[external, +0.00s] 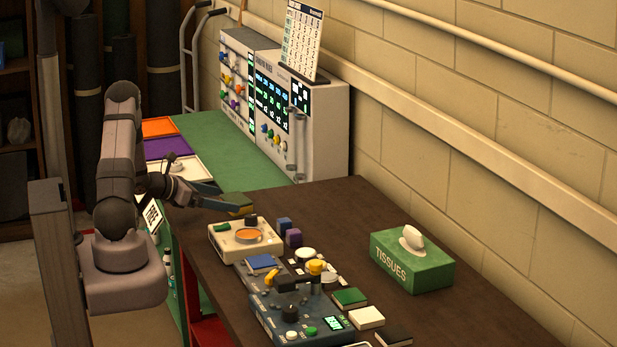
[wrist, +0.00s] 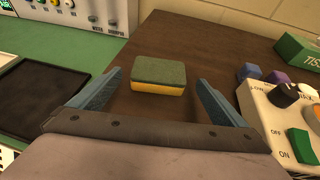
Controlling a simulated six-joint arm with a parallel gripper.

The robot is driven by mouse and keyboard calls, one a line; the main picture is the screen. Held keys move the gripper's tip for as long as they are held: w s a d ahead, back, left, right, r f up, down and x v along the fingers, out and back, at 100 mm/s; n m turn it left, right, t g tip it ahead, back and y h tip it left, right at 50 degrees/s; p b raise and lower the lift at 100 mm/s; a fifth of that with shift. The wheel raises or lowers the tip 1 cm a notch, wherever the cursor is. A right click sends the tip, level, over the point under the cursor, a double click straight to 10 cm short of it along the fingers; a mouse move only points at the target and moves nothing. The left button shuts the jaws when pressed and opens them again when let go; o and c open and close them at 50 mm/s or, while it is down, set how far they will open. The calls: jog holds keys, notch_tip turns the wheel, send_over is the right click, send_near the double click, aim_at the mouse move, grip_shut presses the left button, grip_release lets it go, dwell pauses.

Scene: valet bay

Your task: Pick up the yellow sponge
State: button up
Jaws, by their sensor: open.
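The yellow sponge (wrist: 159,76) lies on the dark brown table in the wrist view, with a dark green scouring layer on top and yellow below. It sits ahead of my gripper (wrist: 150,88), roughly midway between the two blue fingers and apart from both. My gripper is open and empty. In the external view my gripper (external: 226,200) is over the table's far left end, and the sponge (external: 241,209) shows only in part at its fingertips.
A cream switch box (external: 222,240) stands close to the right of the sponge in the wrist view. Blue (external: 284,225) and purple (external: 293,238) blocks sit beyond it. A green tissue box (external: 411,262) stands near the wall.

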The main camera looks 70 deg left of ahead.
aim_at(229, 200)
jog(key=shift+w+p, duration=0.3)
jog(key=shift+p+x, duration=0.9)
jog(key=shift+x, duration=1.45)
jog(key=shift+s+a, duration=0.1)
jog(key=shift+a, duration=0.05)
jog(key=c, duration=1.1)
